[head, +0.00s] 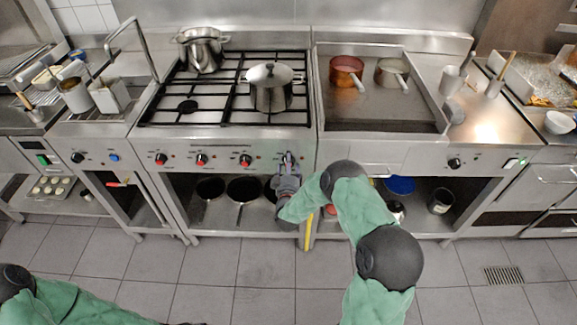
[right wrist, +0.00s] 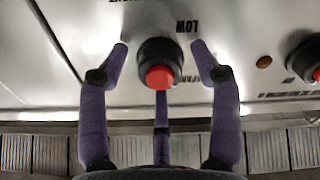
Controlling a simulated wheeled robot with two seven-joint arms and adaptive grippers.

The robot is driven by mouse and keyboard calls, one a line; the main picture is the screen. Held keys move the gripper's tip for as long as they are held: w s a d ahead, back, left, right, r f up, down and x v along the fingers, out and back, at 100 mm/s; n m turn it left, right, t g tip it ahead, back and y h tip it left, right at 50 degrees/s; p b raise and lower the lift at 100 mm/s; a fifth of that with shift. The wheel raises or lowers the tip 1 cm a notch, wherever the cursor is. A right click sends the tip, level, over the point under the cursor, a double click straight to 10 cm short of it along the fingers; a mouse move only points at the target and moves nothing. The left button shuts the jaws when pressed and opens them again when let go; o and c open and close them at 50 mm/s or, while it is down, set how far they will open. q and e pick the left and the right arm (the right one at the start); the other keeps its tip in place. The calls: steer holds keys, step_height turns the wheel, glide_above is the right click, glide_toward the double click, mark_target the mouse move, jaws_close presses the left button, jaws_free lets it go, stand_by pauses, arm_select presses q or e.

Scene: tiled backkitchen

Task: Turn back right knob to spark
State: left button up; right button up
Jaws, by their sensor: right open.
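The stove (head: 235,145) has a row of black knobs with red fronts along its front panel. My right gripper (head: 289,158) is at the right end of this row and largely hides the knob there in the head view. In the right wrist view this knob (right wrist: 159,73) sits between the spread fingers of my right gripper (right wrist: 160,48), with a gap visible on each side. The word LOW shows upside down beside it on the panel. My left gripper is outside the head view; only a bit of its arm shows at lower left.
A neighbouring knob (right wrist: 308,58) and a small orange light (right wrist: 264,62) are at the right of the wrist view. Pots (head: 270,90) stand on the burners. A griddle (head: 365,115) with two pans is to the right. Pans (head: 243,189) sit on the shelf below.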

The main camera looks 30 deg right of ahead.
steer(key=v, duration=1.1)
steer(key=shift+s+a, duration=0.15)
steer(key=shift+s, duration=0.2)
steer(key=s+a+f+g+y, duration=0.4)
steer(key=a+f+g+y, duration=0.2)
steer(key=a+f+y, duration=0.5)
steer(key=s+a+f+g+y, duration=0.1)
steer(key=s+a+f+g, duration=0.1)
steer(key=s, duration=0.4)
steer(key=s+a+f+m+g, duration=0.1)
steer(key=s+a+f+g, duration=0.1)
steer(key=s+a+g, duration=0.2)
steer(key=s+a+f+g+y, duration=0.1)
steer(key=s+a, duration=0.4)
steer(key=s, duration=0.5)
steer(key=shift+s+a+f+m+g+y, duration=0.2)
steer(key=shift+a+f+m+g+y, duration=0.15)
steer(key=shift+f+g, duration=0.6)
steer(key=shift+d, duration=0.1)
